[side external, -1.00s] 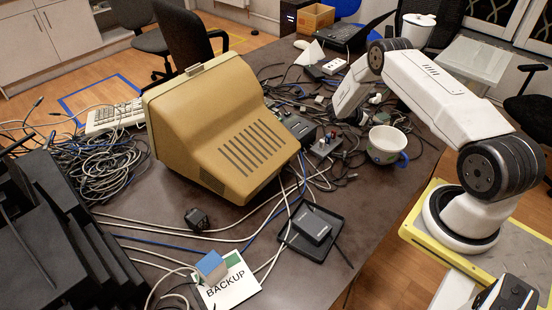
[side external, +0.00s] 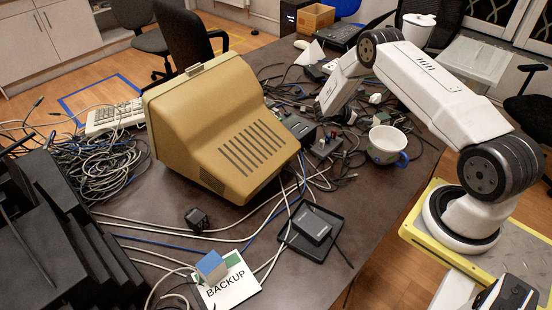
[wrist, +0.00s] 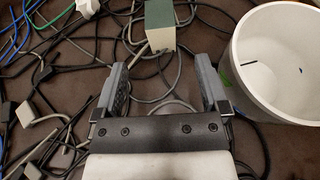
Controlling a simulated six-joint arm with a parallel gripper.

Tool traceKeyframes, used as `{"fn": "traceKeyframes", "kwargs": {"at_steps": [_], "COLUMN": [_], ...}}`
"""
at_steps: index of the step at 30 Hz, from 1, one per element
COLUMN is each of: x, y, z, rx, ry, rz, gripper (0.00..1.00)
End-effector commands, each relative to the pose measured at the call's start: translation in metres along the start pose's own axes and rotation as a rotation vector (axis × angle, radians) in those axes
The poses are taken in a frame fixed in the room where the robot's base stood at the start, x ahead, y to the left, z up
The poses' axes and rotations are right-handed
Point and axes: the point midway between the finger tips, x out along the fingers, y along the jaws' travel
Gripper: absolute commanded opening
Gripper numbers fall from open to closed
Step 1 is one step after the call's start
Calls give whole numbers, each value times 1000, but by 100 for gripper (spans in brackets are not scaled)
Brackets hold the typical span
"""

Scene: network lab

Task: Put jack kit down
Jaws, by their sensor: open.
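A small box with a green top and a pale side (wrist: 160,24) stands among the cables in the wrist view, just beyond my fingertips; I cannot tell for sure that it is the jack kit. My gripper (wrist: 163,78) is open, with nothing held between its two grey fingers. In the side view my wrist (side external: 340,88) hangs low over the far right part of the table; the fingertips are hard to make out there. A blue-and-white block (side external: 211,266) sits on the edge of a white card marked BACKUP (side external: 234,287) near the front.
A white cup with a blue handle (side external: 387,148) stands right of my gripper; a white round container (wrist: 278,62) is close by my right finger. A beige monitor (side external: 225,135) fills the table's middle. Loose cables lie around. A black tray (side external: 292,241) holds a dark box (side external: 311,226).

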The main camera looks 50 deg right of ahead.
Motion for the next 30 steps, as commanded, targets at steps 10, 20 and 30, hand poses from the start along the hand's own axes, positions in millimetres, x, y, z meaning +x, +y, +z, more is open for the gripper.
{"fn": "traceKeyframes", "kwargs": {"at_steps": [10, 20, 30], "x": [-18, -92, -184], "y": [-2, -25, -73], "z": [5, 17, 29], "rx": [40, 220, 458], "ry": [57, 301, 592], "rz": [-8, -64, -162], "gripper": [94, 94, 94]}}
